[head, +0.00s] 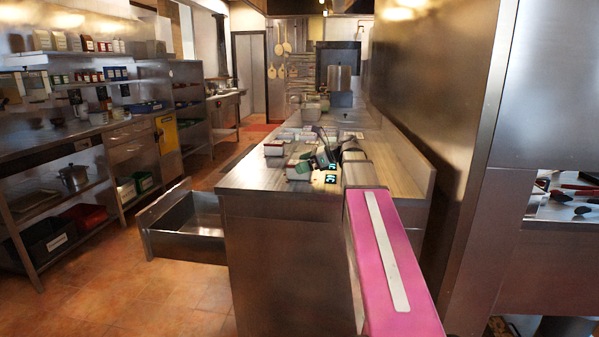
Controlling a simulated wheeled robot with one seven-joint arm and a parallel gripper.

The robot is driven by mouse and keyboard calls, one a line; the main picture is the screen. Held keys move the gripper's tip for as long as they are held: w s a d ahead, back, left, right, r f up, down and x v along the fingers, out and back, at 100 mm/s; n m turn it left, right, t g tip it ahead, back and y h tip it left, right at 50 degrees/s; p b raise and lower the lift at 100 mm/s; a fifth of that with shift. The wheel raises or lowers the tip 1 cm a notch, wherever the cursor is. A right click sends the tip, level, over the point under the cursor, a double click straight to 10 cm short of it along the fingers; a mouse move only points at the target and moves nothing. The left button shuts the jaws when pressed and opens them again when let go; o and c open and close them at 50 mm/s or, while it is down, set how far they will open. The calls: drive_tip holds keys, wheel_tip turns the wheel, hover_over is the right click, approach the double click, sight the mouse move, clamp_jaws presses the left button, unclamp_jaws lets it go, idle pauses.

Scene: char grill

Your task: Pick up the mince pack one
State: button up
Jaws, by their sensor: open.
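My gripper (323,165) is over the near end of the long steel counter (255,179), at the end of my pink arm (390,265). It is open, and I see nothing held in it. Small packs lie on the counter to its left. One pale pack with a reddish side (274,148) lies a little farther off. Another pack, whitish with some green and red (298,170), is close beside the gripper. The labels are too small to read, so I cannot tell which is mince pack one. The gripper partly hides the counter behind it.
An open steel drawer (185,243) juts out from the counter's left side. More packs and containers (312,112) stand farther along the counter. A tall steel panel (440,110) rises on the right. Shelving (60,160) lines the left, with open tiled floor (130,290) between.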

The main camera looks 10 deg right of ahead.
drive_tip(key=c, duration=1.2)
drive_tip(key=shift+r, duration=0.1)
